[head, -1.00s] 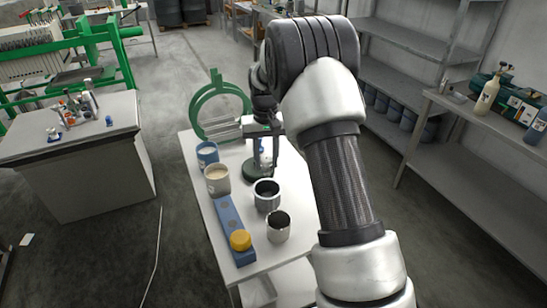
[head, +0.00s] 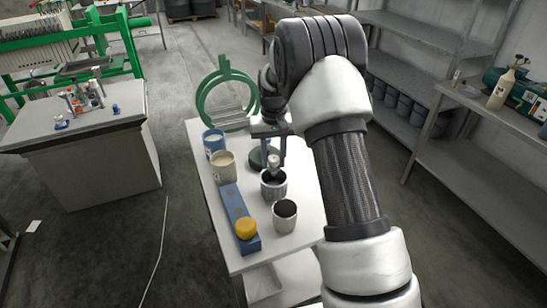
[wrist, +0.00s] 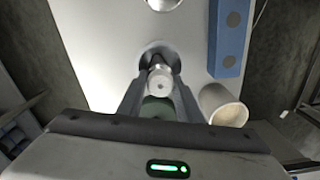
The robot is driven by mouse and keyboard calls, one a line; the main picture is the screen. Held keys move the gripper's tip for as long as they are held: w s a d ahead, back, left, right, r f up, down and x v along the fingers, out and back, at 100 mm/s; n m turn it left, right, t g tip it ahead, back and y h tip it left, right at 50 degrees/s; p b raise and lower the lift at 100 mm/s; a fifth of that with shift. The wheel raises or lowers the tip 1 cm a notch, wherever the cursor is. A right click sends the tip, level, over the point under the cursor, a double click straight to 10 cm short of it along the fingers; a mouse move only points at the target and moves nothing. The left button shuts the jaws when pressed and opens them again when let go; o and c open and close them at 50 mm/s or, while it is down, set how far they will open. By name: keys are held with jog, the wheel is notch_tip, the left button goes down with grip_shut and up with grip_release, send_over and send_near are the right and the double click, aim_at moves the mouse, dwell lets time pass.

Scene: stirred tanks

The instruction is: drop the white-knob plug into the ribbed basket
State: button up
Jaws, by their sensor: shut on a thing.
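My gripper (head: 273,156) is shut on the white-knob plug (head: 273,163), gripping it by its pale knob. The plug also shows between the fingers in the wrist view (wrist: 160,79). The ribbed basket (head: 274,189), a dark grey round container, stands upright on the white table directly below the plug. In the wrist view the basket's rim (wrist: 158,46) shows just beyond the knob. The plug's lower end is at or near the basket's opening; I cannot tell whether it is inside or touching.
A smooth metal cup (head: 285,220) stands in front of the basket. To the left are a blue block (head: 233,206) with a yellow knob (head: 246,229), a beige cup (head: 223,170) and a blue cup (head: 213,146). A green ring stand (head: 202,103) is behind.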

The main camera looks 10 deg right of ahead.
jog(key=o, duration=1.2)
jog(key=shift+r, duration=8.7)
